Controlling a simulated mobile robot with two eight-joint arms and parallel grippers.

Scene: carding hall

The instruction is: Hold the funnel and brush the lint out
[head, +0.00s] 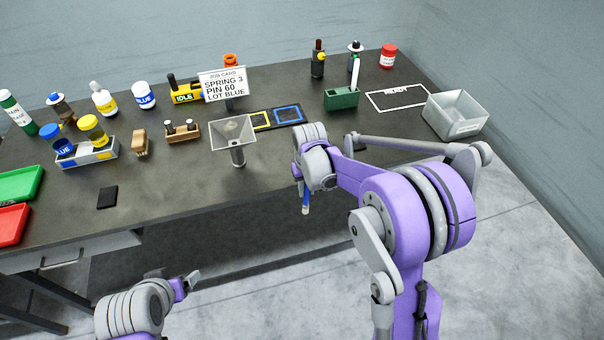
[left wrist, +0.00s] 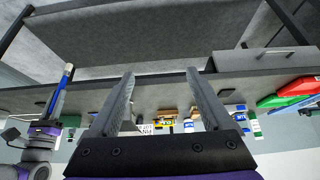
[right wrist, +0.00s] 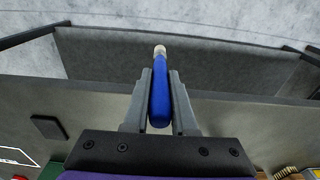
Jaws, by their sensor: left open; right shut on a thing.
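The funnel (head: 233,134), a grey square-mouthed hopper with a spout below, stands upright near the middle of the table (head: 180,190). My right gripper (head: 304,187) is shut on a blue-handled brush (right wrist: 160,98) with a pale tip. It holds the brush in front of the table edge, right of the funnel and apart from it. The brush also shows in the left wrist view (left wrist: 62,88). My left gripper (head: 188,284) is open and empty, low in front of the table; its two fingers show apart in the left wrist view (left wrist: 160,85). Lint inside the funnel cannot be made out.
A sign (head: 223,84) stands behind the funnel. A wooden block with pegs (head: 183,131) and a bristle brush (head: 140,143) are left of it. A green holder (head: 341,99) and a grey bin (head: 455,115) are to the right. The table front near the funnel is clear.

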